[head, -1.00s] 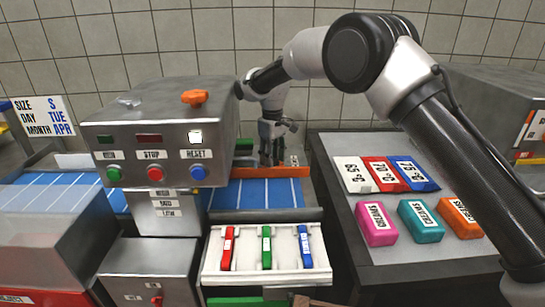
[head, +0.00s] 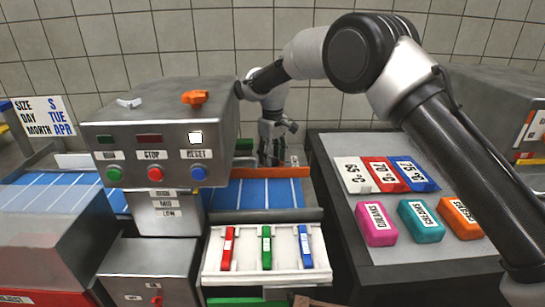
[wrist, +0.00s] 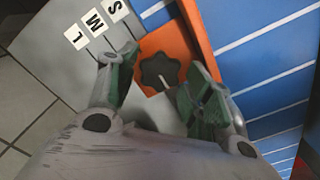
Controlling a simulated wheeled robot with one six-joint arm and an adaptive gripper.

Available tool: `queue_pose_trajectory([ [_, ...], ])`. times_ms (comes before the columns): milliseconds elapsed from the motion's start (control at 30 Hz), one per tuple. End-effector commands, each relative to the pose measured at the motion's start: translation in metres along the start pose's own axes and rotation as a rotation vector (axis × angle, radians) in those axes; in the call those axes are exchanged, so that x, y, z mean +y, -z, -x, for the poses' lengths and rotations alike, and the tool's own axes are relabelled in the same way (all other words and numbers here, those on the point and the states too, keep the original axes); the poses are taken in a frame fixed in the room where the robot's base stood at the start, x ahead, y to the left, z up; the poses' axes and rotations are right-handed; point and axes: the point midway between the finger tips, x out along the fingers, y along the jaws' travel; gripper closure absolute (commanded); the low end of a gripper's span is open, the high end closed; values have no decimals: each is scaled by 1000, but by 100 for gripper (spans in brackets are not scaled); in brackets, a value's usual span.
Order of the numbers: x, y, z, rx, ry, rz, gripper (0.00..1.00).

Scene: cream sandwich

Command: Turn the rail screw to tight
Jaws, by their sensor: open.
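The rail screw (wrist: 160,72) is a dark, lobed knob on the orange rail (wrist: 195,30) in the wrist view. My gripper (wrist: 165,68) is open, with one green-padded finger on each side of the knob. Gaps show between the pads and the knob, though its depth between them is hard to judge. In the head view, my gripper (head: 271,150) points down behind the orange rail (head: 272,172) at the blue conveyor's far side. The knob cannot be made out there.
Size letters S, M and L (wrist: 93,28) lie on a grey plate beside the rail. The blue conveyor (head: 255,193) runs in front of the rail. A metal control box (head: 165,125) stands close left. A grey table (head: 400,250) with coloured packs is at right.

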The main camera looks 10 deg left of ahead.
Motion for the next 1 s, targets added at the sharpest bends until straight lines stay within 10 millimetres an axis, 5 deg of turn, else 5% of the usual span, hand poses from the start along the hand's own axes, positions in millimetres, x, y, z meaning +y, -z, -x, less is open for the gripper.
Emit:
queue_pose_trajectory([
  [167, 0, 1, 16, 3, -1, 0, 49],
  [600, 0, 1, 105, 2, 0, 0, 49],
  [1000, 0, 0, 120, 1, 0, 0, 49],
])
